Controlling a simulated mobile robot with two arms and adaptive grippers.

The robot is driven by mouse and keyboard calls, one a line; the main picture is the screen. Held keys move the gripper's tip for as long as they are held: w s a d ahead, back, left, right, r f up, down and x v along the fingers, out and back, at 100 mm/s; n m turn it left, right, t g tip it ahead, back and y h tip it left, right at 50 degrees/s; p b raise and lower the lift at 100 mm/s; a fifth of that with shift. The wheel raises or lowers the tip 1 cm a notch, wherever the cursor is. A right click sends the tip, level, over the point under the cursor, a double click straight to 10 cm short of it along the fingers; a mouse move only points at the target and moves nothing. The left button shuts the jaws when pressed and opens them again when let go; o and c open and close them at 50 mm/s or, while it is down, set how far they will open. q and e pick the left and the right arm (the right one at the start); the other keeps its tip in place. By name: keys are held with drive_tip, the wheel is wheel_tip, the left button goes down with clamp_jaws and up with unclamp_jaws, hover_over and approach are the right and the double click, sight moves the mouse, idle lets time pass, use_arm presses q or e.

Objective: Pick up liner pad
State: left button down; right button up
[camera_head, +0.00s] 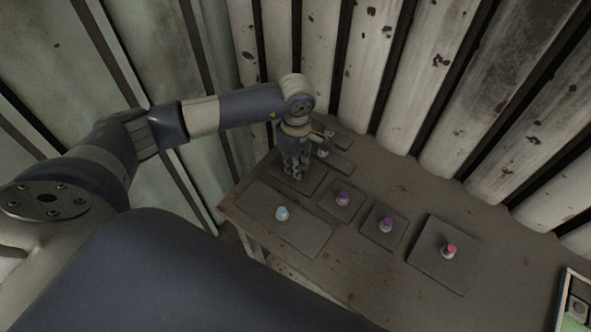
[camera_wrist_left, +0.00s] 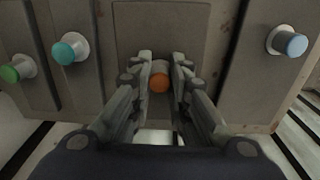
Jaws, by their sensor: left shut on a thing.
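Several flat grey plates with coloured knobs lie on the table; which one is the liner pad is not marked. My left gripper (camera_head: 295,172) reaches down over a dark plate (camera_head: 312,181) near the table's left end. In the left wrist view, my left gripper (camera_wrist_left: 160,78) has its fingers shut on the orange-capped knob (camera_wrist_left: 159,83) of that grey plate (camera_wrist_left: 135,28). The knob is mostly hidden by the gripper in the head view. Whether the plate touches the table cannot be told. My right gripper is not in view.
Close by are plates with light blue (camera_head: 282,213), purple (camera_head: 342,198), teal (camera_head: 322,151) and green (camera_head: 329,133) knobs. Another purple knob (camera_head: 385,225) and a pink one (camera_head: 448,251) stand further right. Corrugated wall panels (camera_head: 400,75) rise behind the table (camera_head: 350,285).

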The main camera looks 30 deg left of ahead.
use_arm(q)
drive_tip(key=shift+s+f, duration=0.35)
drive_tip(key=shift+f, duration=0.05)
drive_tip(key=shift+r, duration=0.2)
wheel_tip(320, 180, up, 15)
drive_tip(key=shift+w+b, duration=0.25)
drive_tip(key=shift+b, duration=0.1)
